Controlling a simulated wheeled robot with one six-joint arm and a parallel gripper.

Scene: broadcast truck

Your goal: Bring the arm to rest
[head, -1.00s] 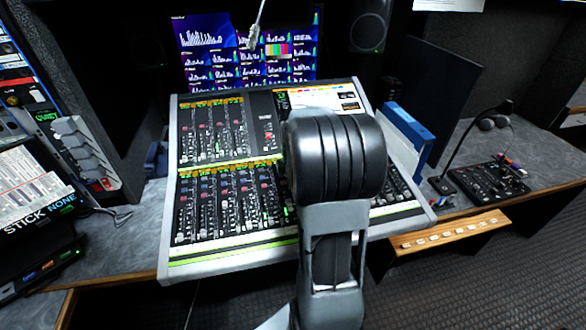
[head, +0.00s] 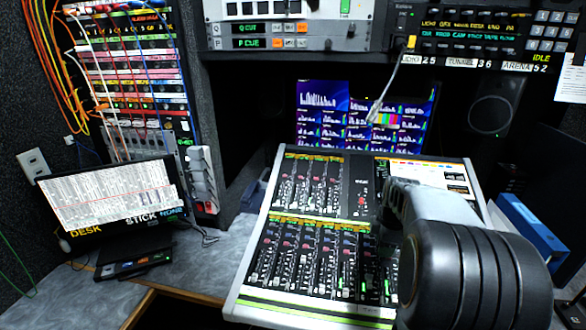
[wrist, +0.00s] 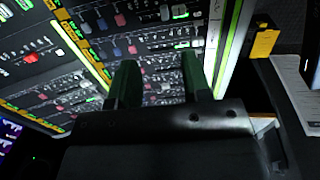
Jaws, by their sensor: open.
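My gripper (wrist: 160,82) shows in the wrist view as two dark green fingers, parted, with nothing between them. Behind them in that view lies the mixing console (wrist: 150,40), with its rows of buttons and faders. In the head view, my arm reaches over the right part of the console (head: 262,290). A thick black joint of the arm fills the lower right and hides that corner of the console. My gripper's fingers cannot be made out in the head view. Whether they touch the console is not clear.
Behind the console are a monitor wall (head: 320,117) and a speaker (head: 492,112). A thin gooseneck (head: 383,95) hangs before the screens. On the left are a label screen (head: 110,195), a patch bay with cables (head: 135,75) and clear grey desk (head: 190,268). A blue binder (head: 530,225) stands at right.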

